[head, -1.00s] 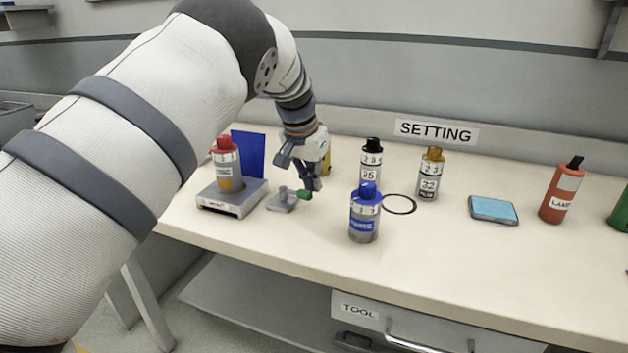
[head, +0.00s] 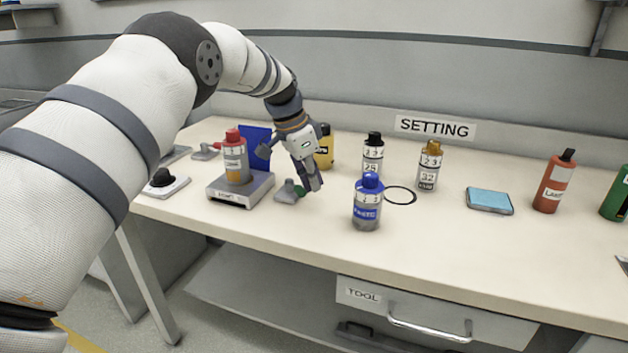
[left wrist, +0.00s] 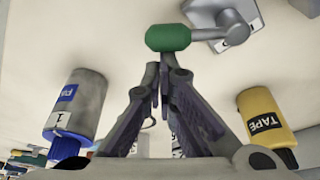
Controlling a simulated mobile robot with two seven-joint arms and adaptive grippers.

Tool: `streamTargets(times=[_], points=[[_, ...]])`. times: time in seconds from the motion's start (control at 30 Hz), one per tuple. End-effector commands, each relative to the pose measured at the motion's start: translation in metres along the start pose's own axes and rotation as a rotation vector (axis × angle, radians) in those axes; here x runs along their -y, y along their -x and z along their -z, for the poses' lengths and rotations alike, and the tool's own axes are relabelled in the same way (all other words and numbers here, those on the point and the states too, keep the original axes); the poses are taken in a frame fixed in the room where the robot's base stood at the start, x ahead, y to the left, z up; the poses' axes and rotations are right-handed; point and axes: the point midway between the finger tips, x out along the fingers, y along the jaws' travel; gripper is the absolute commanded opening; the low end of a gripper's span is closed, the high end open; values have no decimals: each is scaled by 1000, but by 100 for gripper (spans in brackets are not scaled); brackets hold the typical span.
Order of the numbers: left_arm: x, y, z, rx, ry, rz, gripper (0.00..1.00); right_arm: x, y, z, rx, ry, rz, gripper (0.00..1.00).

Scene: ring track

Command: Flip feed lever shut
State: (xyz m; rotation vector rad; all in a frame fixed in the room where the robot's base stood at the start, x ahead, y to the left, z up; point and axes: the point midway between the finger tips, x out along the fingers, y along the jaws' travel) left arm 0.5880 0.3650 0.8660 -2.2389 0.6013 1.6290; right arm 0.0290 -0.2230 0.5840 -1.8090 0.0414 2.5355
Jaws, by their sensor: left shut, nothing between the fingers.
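A small lever with a grey base (head: 287,193) and a green knob (head: 299,191) stands on the bench, right of the grey stand; I cannot read a label naming it the feed lever. In the left wrist view the green knob (left wrist: 167,37) sits on a grey arm reaching from its base (left wrist: 208,14). My left gripper (head: 314,187) points down beside the knob, shut and empty, partly hiding the lever. In the left wrist view its fingertips (left wrist: 166,66) are just below the knob; I cannot tell whether they touch. My right gripper is not in view.
A blue bottle (head: 368,205) stands close right of the gripper, and a yellow tape bottle (head: 325,150) behind it. A grey stand (head: 242,193) holds a red-capped bottle (head: 236,163). A red-tipped lever (head: 206,152) and black knob (head: 164,179) are farther left. The front bench strip is clear.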

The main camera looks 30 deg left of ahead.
Motion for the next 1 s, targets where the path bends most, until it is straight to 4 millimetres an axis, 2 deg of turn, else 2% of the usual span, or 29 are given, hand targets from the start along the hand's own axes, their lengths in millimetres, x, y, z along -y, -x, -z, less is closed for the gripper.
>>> streamTargets(times=[0.7,0.87,1.0], points=[[-2,9,-36,1,-606,-197,0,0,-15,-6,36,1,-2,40],[-1,12,-42,1,-697,-226,0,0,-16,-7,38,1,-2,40],[0,14,-46,1,-696,-224,0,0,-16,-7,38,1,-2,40]])
